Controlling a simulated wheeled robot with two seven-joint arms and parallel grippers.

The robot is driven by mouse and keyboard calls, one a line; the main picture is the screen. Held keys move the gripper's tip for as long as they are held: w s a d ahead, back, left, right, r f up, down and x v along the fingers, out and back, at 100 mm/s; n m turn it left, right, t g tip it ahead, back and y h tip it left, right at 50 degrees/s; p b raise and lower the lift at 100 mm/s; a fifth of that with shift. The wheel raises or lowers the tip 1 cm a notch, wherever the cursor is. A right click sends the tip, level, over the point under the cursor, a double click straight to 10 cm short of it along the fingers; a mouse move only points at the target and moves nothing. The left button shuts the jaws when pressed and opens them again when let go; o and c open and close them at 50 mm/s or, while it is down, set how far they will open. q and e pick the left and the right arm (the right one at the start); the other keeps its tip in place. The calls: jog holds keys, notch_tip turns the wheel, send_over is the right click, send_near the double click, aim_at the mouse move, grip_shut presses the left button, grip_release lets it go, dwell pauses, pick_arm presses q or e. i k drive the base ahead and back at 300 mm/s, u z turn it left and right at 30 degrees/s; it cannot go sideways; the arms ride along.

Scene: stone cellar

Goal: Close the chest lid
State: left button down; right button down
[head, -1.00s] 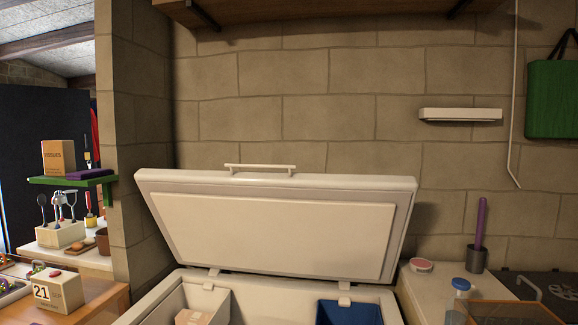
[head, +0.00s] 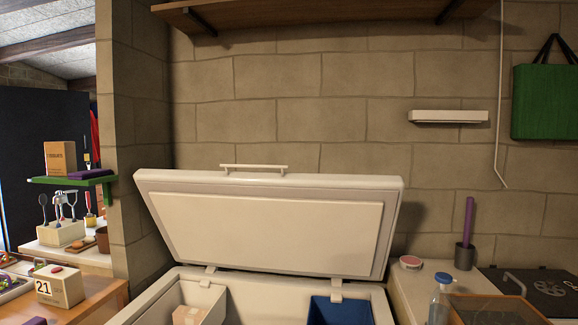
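The white chest lid (head: 265,225) stands raised, tilted back toward the stone wall. A white bar handle (head: 254,169) runs along its upper edge. The white chest body (head: 263,281) below is open, and only its back part shows at the bottom of the head view. Inside are a white bin with a cardboard box (head: 188,315) on the left and a blue bin (head: 340,311) on the right. Neither of my grippers shows in the head view.
A wooden shelf (head: 300,16) hangs on the wall above the lid. On the right, a counter (head: 408,282) holds a bottle (head: 440,300) and a dark cup (head: 464,257) with a purple stick. On the left, a wooden table (head: 95,300) stands beside the chest, near a stone pillar (head: 138,150).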

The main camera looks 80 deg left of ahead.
aim_at(338, 226)
jog(key=k, duration=1.25)
jog(key=u, duration=1.55)
jog(key=i, duration=0.5)
jog(key=u, duration=0.05)
